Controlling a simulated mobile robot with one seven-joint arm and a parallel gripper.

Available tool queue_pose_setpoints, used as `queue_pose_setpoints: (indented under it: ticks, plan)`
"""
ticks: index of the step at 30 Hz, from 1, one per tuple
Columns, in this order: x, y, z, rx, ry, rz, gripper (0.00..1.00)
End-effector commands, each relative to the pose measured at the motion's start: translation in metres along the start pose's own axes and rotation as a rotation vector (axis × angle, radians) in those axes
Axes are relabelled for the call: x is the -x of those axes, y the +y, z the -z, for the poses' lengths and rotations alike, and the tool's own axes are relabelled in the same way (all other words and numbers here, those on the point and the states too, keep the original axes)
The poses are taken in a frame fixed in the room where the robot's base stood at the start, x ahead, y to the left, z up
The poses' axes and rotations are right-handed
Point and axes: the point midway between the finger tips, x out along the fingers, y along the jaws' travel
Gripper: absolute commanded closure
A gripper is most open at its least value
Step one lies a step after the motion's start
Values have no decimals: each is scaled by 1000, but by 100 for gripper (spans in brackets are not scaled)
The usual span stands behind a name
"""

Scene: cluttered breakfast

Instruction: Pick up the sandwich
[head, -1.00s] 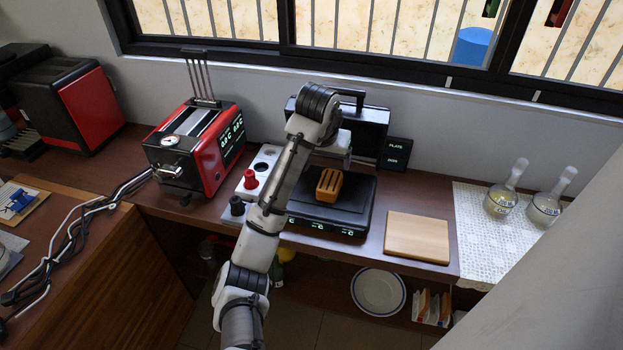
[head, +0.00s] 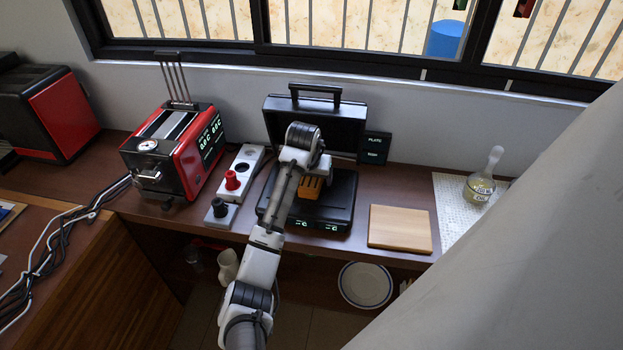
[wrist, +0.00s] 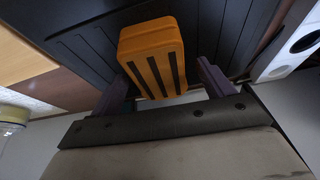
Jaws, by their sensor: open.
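The sandwich (wrist: 153,58) is an orange-brown block with dark grill stripes. It lies on the black plate of the open grill (head: 340,205). In the head view the sandwich (head: 311,188) is partly hidden behind my arm. My gripper (wrist: 160,88) shows in the wrist view with its two purple-grey fingers apart, one on each side of the sandwich's near end. I cannot tell whether the fingers touch it. In the head view the fingers are hidden by my wrist.
The grill's raised lid (head: 318,121) stands behind. A red toaster (head: 173,150) and a power strip (head: 243,166) are to the left. A wooden board (head: 400,228) lies to the right, with a glass flask (head: 480,187) on a lace cloth (head: 447,200) beyond it.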

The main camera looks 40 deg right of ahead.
Motion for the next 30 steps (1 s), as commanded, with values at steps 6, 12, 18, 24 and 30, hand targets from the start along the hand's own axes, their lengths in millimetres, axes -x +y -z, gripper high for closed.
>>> queue_pose_setpoints:
  ticks: [6,12,18,24,30]
  plan:
    - [-6,0,0,0,0,0,20]
    - [-6,0,0,0,0,0,20]
    - [-7,0,-1,0,0,-1,20]
    - [-10,0,-2,0,1,-1,28]
    - [-10,0,-2,0,0,-1,54]
